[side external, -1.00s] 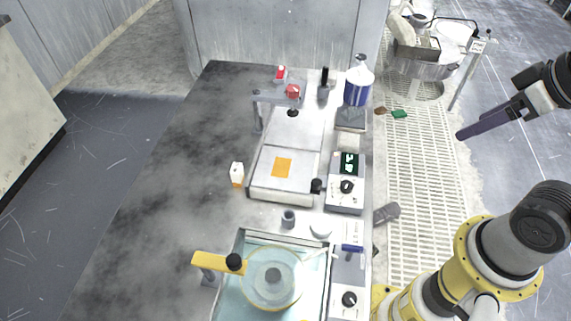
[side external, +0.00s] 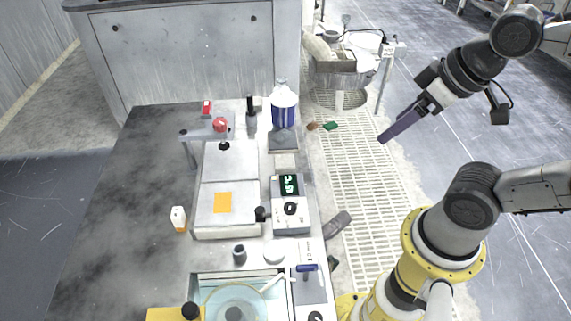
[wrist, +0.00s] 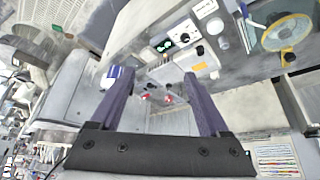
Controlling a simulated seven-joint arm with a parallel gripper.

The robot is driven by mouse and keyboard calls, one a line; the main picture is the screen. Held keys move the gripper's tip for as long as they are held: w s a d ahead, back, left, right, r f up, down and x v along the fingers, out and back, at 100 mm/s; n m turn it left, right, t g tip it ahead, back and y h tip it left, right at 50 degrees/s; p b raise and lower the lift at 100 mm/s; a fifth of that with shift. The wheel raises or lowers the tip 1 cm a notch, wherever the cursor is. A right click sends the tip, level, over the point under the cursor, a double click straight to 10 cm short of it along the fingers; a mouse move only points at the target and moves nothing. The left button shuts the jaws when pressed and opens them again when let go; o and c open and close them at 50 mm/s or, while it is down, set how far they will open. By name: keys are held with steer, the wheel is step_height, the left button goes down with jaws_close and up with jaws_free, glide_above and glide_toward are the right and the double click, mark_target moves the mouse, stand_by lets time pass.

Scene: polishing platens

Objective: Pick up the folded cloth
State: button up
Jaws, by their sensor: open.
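A flat grey square (side external: 284,140), which may be the folded cloth, lies near the bench's right edge, in front of the blue-and-white bottle. I cannot be sure what it is. A flat orange square (side external: 223,202) lies on the pale plate; it also shows in the wrist view (wrist: 199,66). My gripper (side external: 383,139) is raised to the right of the bench, over the grated floor side, well apart from both squares. In the wrist view its two dark purple fingers (wrist: 158,73) are spread wide with nothing held between them.
The bottle (side external: 284,108) stands at the bench's back right. A control box with a green display (side external: 290,206) stands beside the plate. A grey bracket with a red knob (side external: 220,125) overhangs the plate's back. A water-filled basin (side external: 272,287) is in front. The bench's left side is clear.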

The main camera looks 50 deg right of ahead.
steer(key=o, duration=0.3)
steer(key=shift+o, duration=0.2)
